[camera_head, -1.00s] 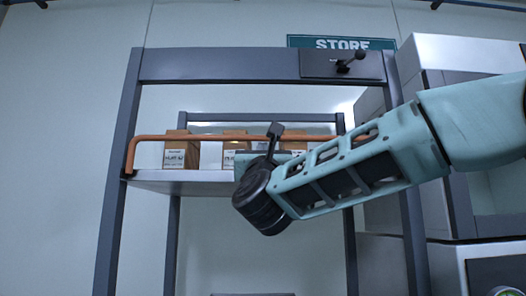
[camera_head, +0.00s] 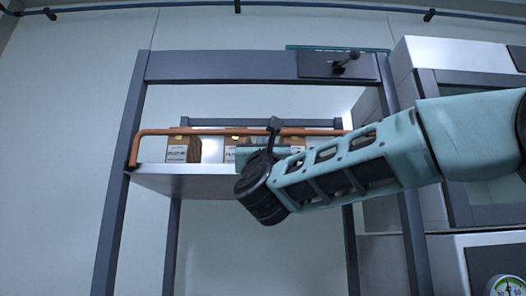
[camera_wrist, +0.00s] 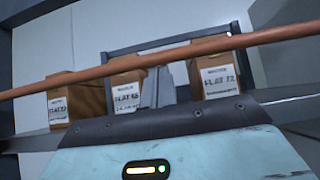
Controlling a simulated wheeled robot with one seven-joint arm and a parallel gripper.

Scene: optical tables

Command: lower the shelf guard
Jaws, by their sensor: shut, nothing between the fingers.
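The shelf guard is a copper-orange bar (camera_head: 200,131) running across the front of a shelf (camera_head: 185,181) in a dark grey frame. Its bent left end meets the left post. The bar stands raised above the shelf's front edge. My gripper (camera_head: 274,125) is shut and empty, with its fingertips at the bar near mid-span. In the wrist view the guard (camera_wrist: 230,44) crosses just above the visible part of my grey fingers (camera_wrist: 160,86). Whether they touch it I cannot tell.
Several labelled brown boxes (camera_head: 183,149) stand on the shelf behind the bar. A dark plate with a lever (camera_head: 340,66) is on the frame's top beam. Grey cabinets (camera_head: 455,60) and a gauge (camera_head: 505,288) are on the right. Below the shelf is open.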

